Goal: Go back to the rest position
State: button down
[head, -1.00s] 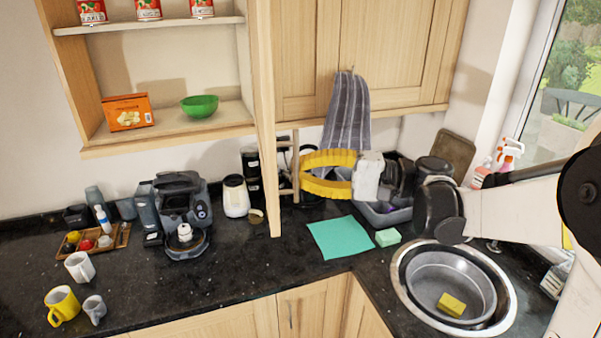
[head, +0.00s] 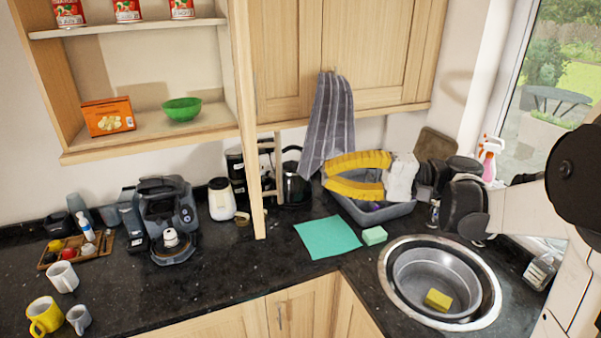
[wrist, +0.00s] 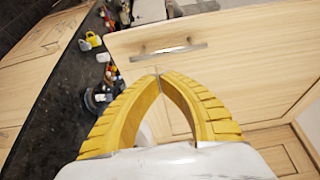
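My gripper (head: 328,174) has yellow ribbed fingers and a white body. In the head view it points left, in front of the wall below the hanging towel, and overlaps the grey dish rack in the picture. In the wrist view my gripper (wrist: 158,73) has its two fingertips together, with nothing held between them. The fingers bow around an empty gap. My arm (head: 520,208) reaches in from the right, across the view above the sink.
Wooden cupboards (head: 375,60) and an open shelf (head: 150,140) hang above. A striped towel (head: 328,125) hangs down. The counter holds a coffee machine (head: 168,220), mugs, a teal cloth (head: 328,237) and a green sponge (head: 374,235). A yellow sponge (head: 438,299) lies in the sink (head: 492,318).

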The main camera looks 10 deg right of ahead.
jog(key=s+a+f+h+b, duration=0.2)
jog(key=s+f+h+b, duration=0.15)
jog(key=f, duration=0.35)
jog(key=s+a+f+g+h+b, duration=0.1)
jog(key=s+a+f+h+b, duration=0.2)
jog(key=f, duration=0.5)
jog(key=s+a+f+h+b, duration=0.1)
jog(key=a+f+h+b, duration=0.1)
jog(key=f+b, duration=0.4)
jog(key=s+d+f+n+t+h+b, duration=0.1)
jog(key=s+d+f+n+h+b, duration=0.1)
jog(key=f, duration=0.6)
jog(key=s+d+f+n+t+h+b, duration=0.1)
jog(key=s+d+f+h+b, duration=0.3)
jog(key=f, duration=0.4)
jog(key=shift+s+d+n+h+b, duration=0.4)
jog(key=shift+s+h+b, duration=0.15)
jog(key=shift+h+b, duration=0.6)
